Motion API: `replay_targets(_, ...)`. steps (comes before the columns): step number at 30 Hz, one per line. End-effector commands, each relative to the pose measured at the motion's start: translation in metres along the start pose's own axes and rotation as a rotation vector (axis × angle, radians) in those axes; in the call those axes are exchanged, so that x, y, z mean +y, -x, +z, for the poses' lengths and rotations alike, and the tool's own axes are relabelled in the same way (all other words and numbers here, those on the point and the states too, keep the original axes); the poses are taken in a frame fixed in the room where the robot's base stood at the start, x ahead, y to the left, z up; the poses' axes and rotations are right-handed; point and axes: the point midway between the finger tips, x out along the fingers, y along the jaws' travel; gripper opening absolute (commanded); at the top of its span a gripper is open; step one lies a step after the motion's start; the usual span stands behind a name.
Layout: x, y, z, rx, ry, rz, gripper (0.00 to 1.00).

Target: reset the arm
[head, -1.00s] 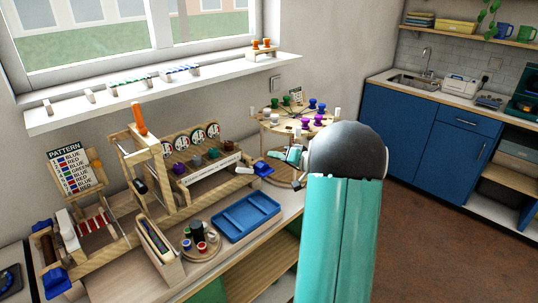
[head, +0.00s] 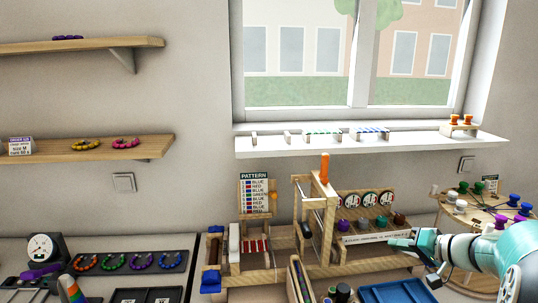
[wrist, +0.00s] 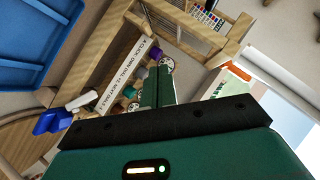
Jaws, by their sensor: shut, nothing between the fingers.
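My gripper (head: 394,243) is at the right in the head view, at the end of my teal arm, which comes in from the right edge. It points left, in front of the wooden bead board with the knobs and round dials. In the wrist view my gripper's green fingers (wrist: 158,88) are together with nothing between them. The lettered strip (wrist: 118,77) and the coloured knobs show just beside and beyond the fingers in that view.
A blue tray (head: 398,292) lies on the bench below my arm. A wooden frame with an orange handle (head: 324,168) stands left of the gripper. A round peg board (head: 450,213) is at the right. Black trays with bead rings (head: 128,262) lie at the left.

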Motion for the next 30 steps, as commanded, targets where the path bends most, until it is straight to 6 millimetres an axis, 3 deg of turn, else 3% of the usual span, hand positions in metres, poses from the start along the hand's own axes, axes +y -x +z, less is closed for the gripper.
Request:
replay_targets(1,-0.030,-0.006,0.018,-0.069,0.017,0.010,0.00)
replay_targets(3,-0.060,-0.010,0.044,-0.157,0.031,0.039,0.00)
replay_targets(6,-0.097,-0.010,0.083,-0.269,0.059,0.094,0.00)
replay_targets(12,-0.148,0.006,0.156,-0.428,0.146,0.242,0.00)
replay_targets(21,-0.179,0.052,0.237,-0.474,0.334,0.492,0.00)
replay_targets(25,-0.181,0.070,0.255,-0.431,0.412,0.573,0.00)
replay_targets(30,-0.181,0.082,0.264,-0.384,0.463,0.624,0.00)
